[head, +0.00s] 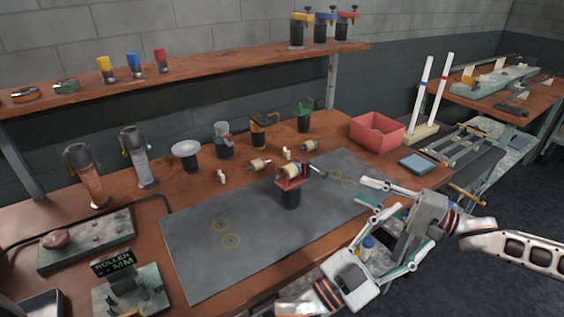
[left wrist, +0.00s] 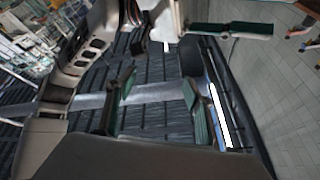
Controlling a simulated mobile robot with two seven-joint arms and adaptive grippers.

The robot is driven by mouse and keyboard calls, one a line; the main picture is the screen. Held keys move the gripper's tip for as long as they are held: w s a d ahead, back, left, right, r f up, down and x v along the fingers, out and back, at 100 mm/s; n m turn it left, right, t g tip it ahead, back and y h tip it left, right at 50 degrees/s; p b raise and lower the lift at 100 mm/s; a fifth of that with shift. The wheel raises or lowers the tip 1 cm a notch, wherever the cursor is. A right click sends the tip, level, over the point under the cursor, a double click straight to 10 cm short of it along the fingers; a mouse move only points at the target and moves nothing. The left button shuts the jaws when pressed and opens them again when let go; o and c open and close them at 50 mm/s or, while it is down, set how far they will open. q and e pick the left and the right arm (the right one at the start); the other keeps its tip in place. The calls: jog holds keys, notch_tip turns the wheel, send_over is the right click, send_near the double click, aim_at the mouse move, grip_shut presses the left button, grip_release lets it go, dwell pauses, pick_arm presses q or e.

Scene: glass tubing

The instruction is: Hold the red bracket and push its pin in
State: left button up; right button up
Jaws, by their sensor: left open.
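The red bracket (head: 291,182) stands upright on a dark round base on the grey mat, with a pale roller in its top. A thin dark pin (head: 317,173) sticks out on its right side; how far in it sits is too small to tell. My left gripper (head: 404,237) is open and empty at the front right, apart from the bracket. Its spread green-padded fingers show in the left wrist view (left wrist: 158,90), with nothing between them. My right gripper (head: 364,192) is right of the bracket and apart from it. Its fingers overlap the left gripper's, so its opening is unclear.
The grey mat (head: 200,265) is clear on its left. A red bin (head: 378,134) and a blue-grey pad (head: 415,163) are right. My two grippers are crowded close together.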

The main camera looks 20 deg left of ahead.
pick_arm(q)
jog(key=s+d+r+m+g+h, duration=0.3)
jog(key=d+r+m+g+h, duration=0.15)
jog(key=r+m, duration=0.3)
jog(key=s+d+r+m+g+h, duration=0.35)
jog(key=r+m+g, duration=0.25)
jog(key=r, duration=0.2)
jog(key=w+a+f+m+g+y, duration=0.2)
jog(key=w+f+m+g+y, duration=0.2)
jog(key=w+m+g+y, duration=0.75)
jog(key=w+a+r+m+t+y, duration=0.2)
jog(key=w+a+r+t, duration=0.3)
jog(key=w+a+t, duration=0.5)
jog(key=m+g+y, duration=0.1)
jog(key=g+y, duration=0.2)
jog(key=y, duration=0.7)
send_over(282, 177)
jog(key=w+d, duration=0.2)
jog(key=d, duration=0.1)
notch_tip(282, 177, down, 13)
jog(key=shift+s+a, duration=0.1)
jog(key=shift+g+y, duration=0.3)
jog(key=shift+y, duration=0.35)
jog(key=a+f, duration=0.1)
jog(key=s+a+f, duration=0.1)
jog(key=a+f, duration=0.1)
jog(key=shift+s+f, duration=0.15)
jog(key=shift+f, duration=4)
